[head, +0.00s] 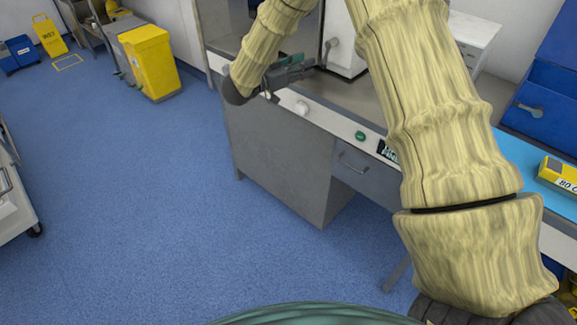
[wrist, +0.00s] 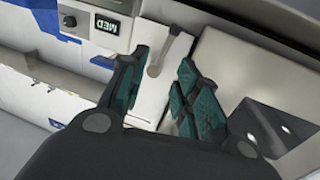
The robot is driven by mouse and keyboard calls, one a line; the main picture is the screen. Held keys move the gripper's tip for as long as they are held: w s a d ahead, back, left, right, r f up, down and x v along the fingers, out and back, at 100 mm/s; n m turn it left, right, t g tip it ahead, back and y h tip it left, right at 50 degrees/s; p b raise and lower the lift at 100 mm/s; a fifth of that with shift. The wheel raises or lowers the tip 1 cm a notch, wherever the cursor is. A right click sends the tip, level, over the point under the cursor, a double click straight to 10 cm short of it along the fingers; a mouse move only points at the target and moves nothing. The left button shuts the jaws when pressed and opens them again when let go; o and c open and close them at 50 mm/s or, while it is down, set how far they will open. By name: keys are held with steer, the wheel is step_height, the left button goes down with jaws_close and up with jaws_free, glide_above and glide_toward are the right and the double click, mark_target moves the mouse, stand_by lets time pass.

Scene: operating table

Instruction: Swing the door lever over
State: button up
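The door lever (head: 328,50) is a small grey handle on the front of a white box-like cabinet (head: 345,30) standing on the bench. In the wrist view the lever (wrist: 162,58) is a slim grey bar slanting on a pale panel, and it shows beyond the gap between my fingers. My gripper (head: 303,66) is dark with teal finger pads and is just left of the lever in the head view. In the wrist view my gripper (wrist: 160,88) has its fingers spread, with nothing held. I cannot tell whether a finger touches the lever.
Blue bins (head: 545,100) and a yellow box (head: 560,172) are at the right.

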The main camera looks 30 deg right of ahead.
steer(key=a+f+n+t+y, duration=0.1)
steer(key=f+n+t, duration=0.1)
steer(key=f, duration=0.3)
steer(key=s+a+f+n+t+y, duration=0.1)
steer(key=a+f+n+t+y, duration=0.1)
steer(key=f, duration=0.3)
steer(key=s+a+f+n+t+y+p, duration=0.1)
steer(key=f+n+t, duration=0.1)
steer(key=f, duration=0.3)
steer(key=shift+s+a+f+n+y, duration=0.2)
steer(key=shift+f+n+y, duration=0.1)
steer(key=shift+f+y, duration=0.1)
steer(key=s+a+f+n+y, duration=0.2)
steer(key=s+f, duration=0.2)
steer(key=f, duration=0.2)
steer(key=s+a+f+n+y, duration=0.2)
steer(key=s+a+f+y, duration=0.1)
steer(key=f, duration=0.4)
steer(key=shift+s+y, duration=0.3)
steer(key=shift+s, duration=0.4)
steer(key=shift+a, duration=0.1)
